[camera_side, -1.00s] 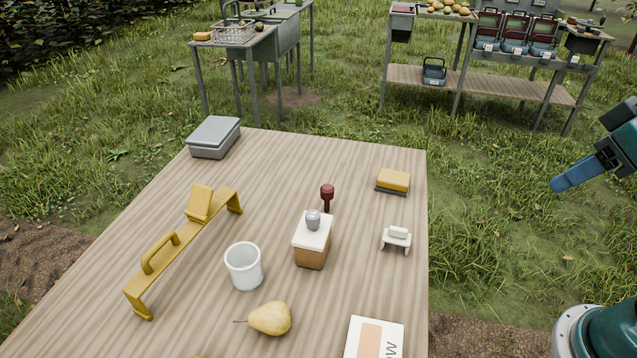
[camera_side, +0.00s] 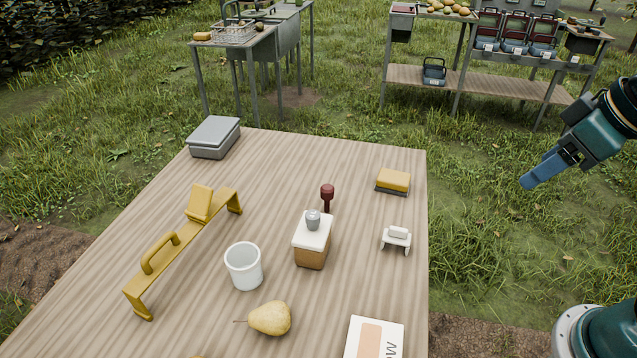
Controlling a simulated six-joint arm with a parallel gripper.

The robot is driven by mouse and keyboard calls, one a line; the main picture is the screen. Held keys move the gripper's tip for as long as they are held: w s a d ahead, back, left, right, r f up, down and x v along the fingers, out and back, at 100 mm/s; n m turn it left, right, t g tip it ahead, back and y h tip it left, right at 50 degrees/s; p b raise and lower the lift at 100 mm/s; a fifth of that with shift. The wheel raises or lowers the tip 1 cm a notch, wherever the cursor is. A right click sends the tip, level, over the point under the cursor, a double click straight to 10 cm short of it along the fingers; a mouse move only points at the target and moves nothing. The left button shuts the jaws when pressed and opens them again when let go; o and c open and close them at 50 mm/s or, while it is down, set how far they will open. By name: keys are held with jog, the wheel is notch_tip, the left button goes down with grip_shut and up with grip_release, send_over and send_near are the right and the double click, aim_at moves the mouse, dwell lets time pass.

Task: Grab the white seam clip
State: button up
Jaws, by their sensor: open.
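The white seam clip (camera_side: 397,237) is a small white piece with short legs, standing on the wooden table near its right edge. My gripper (camera_side: 533,182) is over the grass to the right of the table, higher than and well apart from the clip. Its blue fingers point down and left. Nothing shows between them, and the finger gap is hard to see from this side.
Around the clip are a yellow sponge (camera_side: 393,181), a brown box with a white top (camera_side: 312,243), a dark red knobbed tool (camera_side: 327,195) and a printed card (camera_side: 374,338). A white cup (camera_side: 244,267), a pear (camera_side: 271,318), a yellow stand (camera_side: 180,250) and a grey case (camera_side: 214,137) lie further left.

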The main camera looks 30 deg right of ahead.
jog(key=w+f+n+g+y, duration=0.1)
jog(key=w+f+n, duration=0.3)
jog(key=w+f, duration=0.45)
jog(key=n+y, duration=0.2)
jog(key=n, duration=0.1)
send_near(400, 229)
jog(key=r, duration=0.3)
jog(key=shift+s+d+g, duration=0.2)
jog(key=shift+d+g, duration=0.1)
jog(key=shift+g, duration=0.1)
jog(key=shift+f, duration=0.15)
jog(key=shift+x, duration=4.15)
jog(key=shift+d+f, duration=0.1)
jog(key=shift+x, duration=2.55)
jog(key=shift+w, duration=0.15)
jog(key=shift+c, duration=0.4)
jog(key=c, duration=1)
